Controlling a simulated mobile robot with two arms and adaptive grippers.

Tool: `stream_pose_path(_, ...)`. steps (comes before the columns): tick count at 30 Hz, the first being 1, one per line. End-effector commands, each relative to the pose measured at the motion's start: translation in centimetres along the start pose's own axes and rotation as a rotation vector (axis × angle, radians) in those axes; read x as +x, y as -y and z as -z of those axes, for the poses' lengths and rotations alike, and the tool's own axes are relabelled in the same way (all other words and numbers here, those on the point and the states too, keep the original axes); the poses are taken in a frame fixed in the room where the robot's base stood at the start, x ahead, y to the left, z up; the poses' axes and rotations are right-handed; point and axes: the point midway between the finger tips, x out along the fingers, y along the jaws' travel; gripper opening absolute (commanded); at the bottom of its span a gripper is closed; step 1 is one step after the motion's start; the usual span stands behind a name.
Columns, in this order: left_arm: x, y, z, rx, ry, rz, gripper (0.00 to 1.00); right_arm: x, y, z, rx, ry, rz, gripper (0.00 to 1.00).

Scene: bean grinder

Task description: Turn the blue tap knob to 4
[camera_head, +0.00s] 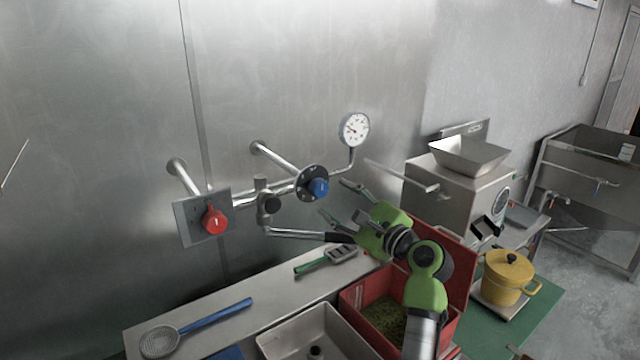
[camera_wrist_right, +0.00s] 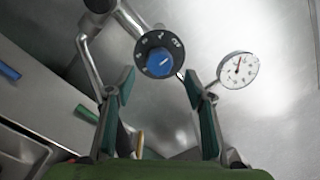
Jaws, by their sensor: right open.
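The blue tap knob (camera_head: 319,187) sits on a round black dial (camera_head: 307,194) with white marks, on the wall pipe. In the right wrist view the blue knob (camera_wrist_right: 160,62) is ahead, roughly between the fingertips, with "OFF" at the dial's upper right. The number it points to is too small to read surely. My right gripper (camera_head: 335,200) is open and empty, with its fingers reaching toward the knob from the right. In the wrist view its fingertips (camera_wrist_right: 158,82) are spread on both sides of the knob; contact is not evident. My left gripper is not in view.
A pressure gauge (camera_head: 354,129) rises at the right. A spout (camera_head: 295,234) runs below the dial. A red bin (camera_head: 367,308) stands under my right arm, and a yellow pot (camera_head: 507,276) farther right.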

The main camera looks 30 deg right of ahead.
Motion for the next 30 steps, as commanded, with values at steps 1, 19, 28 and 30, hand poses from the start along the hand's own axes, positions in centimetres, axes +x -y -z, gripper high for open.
stream_pose_path(1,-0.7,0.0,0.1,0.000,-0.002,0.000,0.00,1.1,0.2,-0.3,0.003,0.001,-0.002,0.49)
stream_pose_path(19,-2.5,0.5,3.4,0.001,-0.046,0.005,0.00,7.0,0.0,0.0,-0.002,0.000,0.000,0.49)
stream_pose_path(28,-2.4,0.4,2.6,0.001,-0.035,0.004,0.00,7.0,0.0,0.0,-0.002,-0.001,0.000,0.26)
stream_pose_path(30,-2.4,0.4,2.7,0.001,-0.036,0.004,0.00,7.0,0.0,0.0,-0.002,-0.001,0.000,0.10)
